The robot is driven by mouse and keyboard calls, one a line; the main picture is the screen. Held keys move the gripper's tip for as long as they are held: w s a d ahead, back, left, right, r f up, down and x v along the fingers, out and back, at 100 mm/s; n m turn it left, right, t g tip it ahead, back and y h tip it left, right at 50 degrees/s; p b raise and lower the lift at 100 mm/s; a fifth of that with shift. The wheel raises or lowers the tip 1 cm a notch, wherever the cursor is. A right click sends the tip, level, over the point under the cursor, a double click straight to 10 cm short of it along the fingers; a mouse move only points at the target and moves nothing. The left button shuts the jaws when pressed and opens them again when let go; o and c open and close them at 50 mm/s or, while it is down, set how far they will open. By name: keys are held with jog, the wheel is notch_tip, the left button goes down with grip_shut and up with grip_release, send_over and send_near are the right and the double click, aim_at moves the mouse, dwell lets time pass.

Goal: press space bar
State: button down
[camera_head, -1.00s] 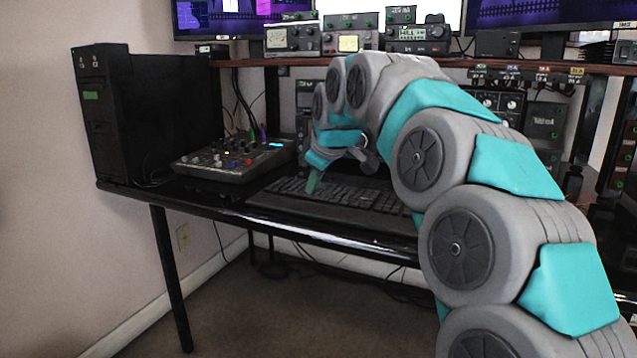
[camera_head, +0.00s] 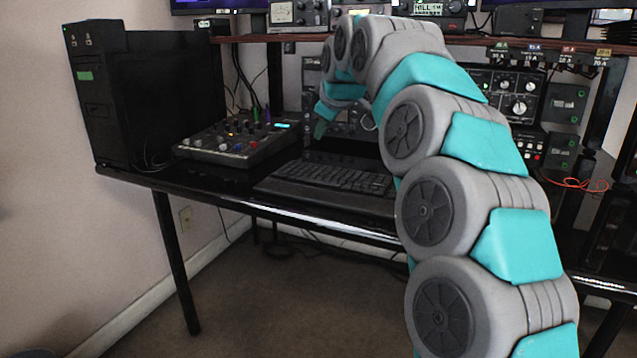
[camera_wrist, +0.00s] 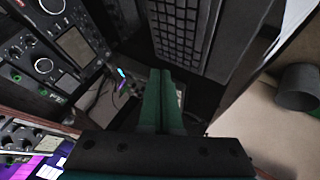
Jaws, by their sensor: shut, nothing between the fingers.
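The black keyboard (camera_head: 330,178) lies on the dark desk. Its keys also show at the top of the wrist view (camera_wrist: 178,30), beside a smooth dark strip. I cannot clearly pick out the space bar among the keys. My gripper (camera_head: 319,131) is above and behind the keyboard in the head view, apart from it. In the wrist view, my gripper's green fingers (camera_wrist: 160,78) are together and empty, with their tips just below the keyboard in the picture.
A mixer panel with knobs (camera_head: 238,143) sits left of the keyboard. A black computer tower (camera_head: 150,95) stands at the desk's left end. A shelf (camera_head: 270,38) with radio gear runs above the desk. More knobbed equipment (camera_head: 512,95) stands at the right.

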jog(key=b, duration=0.6)
send_over(321, 183)
notch_tip(321, 183, down, 6)
jog(key=shift+f, duration=1.25)
dwell(0.6)
jog(key=shift+f, duration=0.4)
jog(key=shift+f, duration=0.3)
dwell(0.6)
dwell(0.3)
jog(key=shift+r+p, duration=0.6)
jog(key=shift+r, duration=0.15)
jog(key=shift+r, duration=0.15)
